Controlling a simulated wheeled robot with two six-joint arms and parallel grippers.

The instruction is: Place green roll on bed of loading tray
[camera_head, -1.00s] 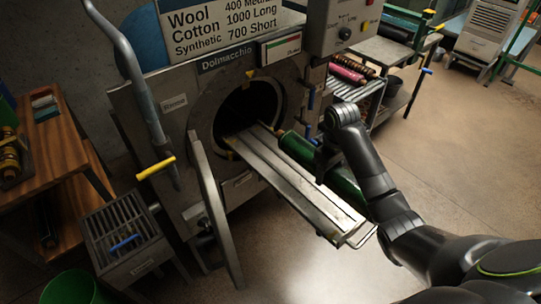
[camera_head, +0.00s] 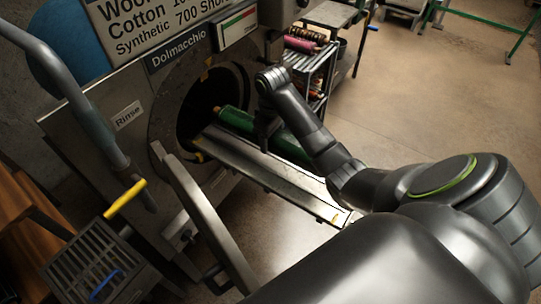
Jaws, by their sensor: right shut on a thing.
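The green roll (camera_head: 236,121) lies lengthwise along the right side of the metal loading tray (camera_head: 285,184), with its far end near the round machine opening. It appears at or just above the tray's right edge; I cannot tell whether it touches the bed. My right gripper (camera_head: 268,138) is shut on the roll around its middle, reaching down from above. My arm hides part of the roll's near end. The tray slopes out of the opening, and its bed looks bare. My left gripper is not in view.
The machine's open round door (camera_head: 205,218) stands left of the tray. A yellow-handled lever (camera_head: 125,198) and a slatted grate (camera_head: 95,265) are further left. A cart with rolls (camera_head: 305,45) stands behind at the right. The floor at right is clear.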

